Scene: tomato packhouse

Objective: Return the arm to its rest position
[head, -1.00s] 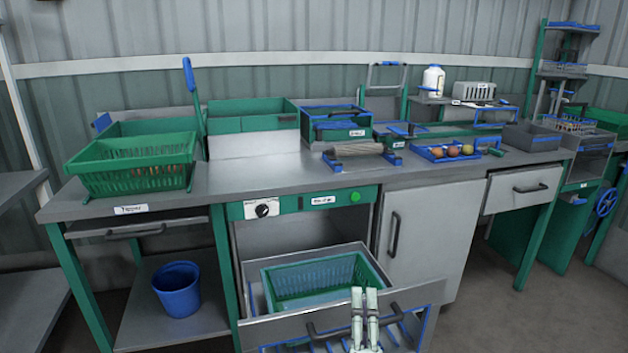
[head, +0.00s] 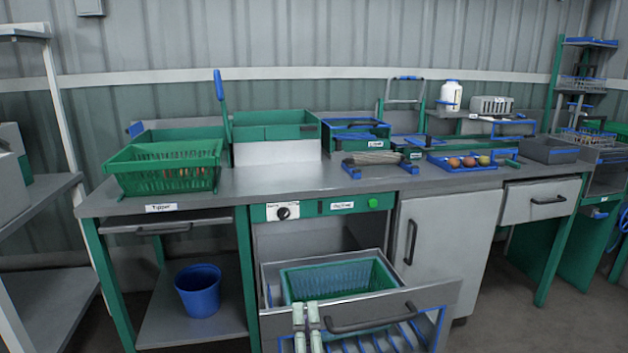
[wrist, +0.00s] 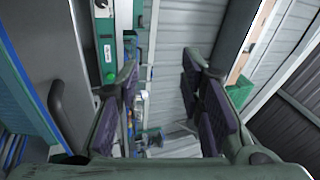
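My gripper (head: 307,318) shows at the bottom of the head view, low in front of the pulled-out drawer (head: 375,310). In the wrist view its two dark-padded fingers (wrist: 160,105) stand wide apart with nothing between them. The gripper is open and empty. The wrist view is turned on its side and shows the drawer front with its dark handle (wrist: 68,120) at the left. In the head view I cannot tell whether the fingers touch the drawer front. Most of my arm is out of view.
The open drawer holds a green basket (head: 340,277) and juts out below the worktop (head: 280,181). A blue bucket (head: 198,290) stands on the lower shelf. A tray of tomatoes (head: 465,163) and a green crate (head: 165,168) are on the worktop. A grey shelf (head: 40,200) stands at the left.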

